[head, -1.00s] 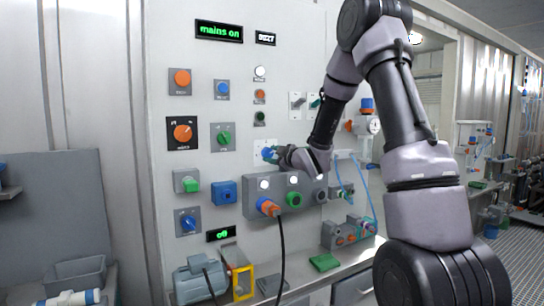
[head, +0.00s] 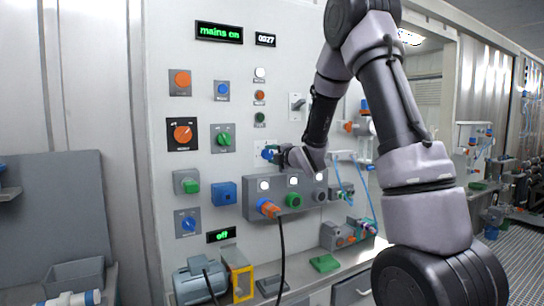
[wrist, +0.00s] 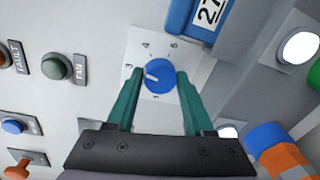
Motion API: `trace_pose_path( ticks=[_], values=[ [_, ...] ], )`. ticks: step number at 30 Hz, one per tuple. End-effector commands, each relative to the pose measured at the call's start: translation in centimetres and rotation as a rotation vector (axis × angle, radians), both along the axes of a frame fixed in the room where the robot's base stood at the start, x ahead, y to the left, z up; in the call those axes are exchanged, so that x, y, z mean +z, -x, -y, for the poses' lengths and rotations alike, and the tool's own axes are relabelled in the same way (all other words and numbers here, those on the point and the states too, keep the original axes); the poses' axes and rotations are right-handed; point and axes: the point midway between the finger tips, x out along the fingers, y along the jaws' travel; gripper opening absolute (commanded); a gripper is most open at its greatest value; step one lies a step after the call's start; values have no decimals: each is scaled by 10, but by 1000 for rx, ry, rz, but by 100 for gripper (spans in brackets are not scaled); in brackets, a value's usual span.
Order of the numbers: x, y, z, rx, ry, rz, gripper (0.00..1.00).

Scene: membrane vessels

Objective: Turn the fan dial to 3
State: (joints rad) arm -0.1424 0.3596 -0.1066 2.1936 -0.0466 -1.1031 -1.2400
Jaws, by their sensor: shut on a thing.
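The fan dial (wrist: 160,76) is a round blue knob on a white plate in the wrist view. Its white pointer mark faces left and slightly up.
A grey box (head: 250,200) with lit buttons and an orange plug (head: 268,207) juts out just below the dial. A blue part (wrist: 195,18) is close above the fingers in the wrist view. A green display (head: 221,235) reads "off"; another (head: 219,32) reads "mains on".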

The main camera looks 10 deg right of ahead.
Motion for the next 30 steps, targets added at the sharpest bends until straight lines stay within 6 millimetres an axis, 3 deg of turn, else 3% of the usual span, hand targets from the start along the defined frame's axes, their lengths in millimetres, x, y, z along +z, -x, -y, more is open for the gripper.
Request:
trace_pose_path(
  ticks=[12,29,30],
  values=[
    [-1,1,-1,1,184,57,0],
    [-1,1,-1,0,211,64,0],
    [-1,1,-1,0,211,64,64]
  ],
)
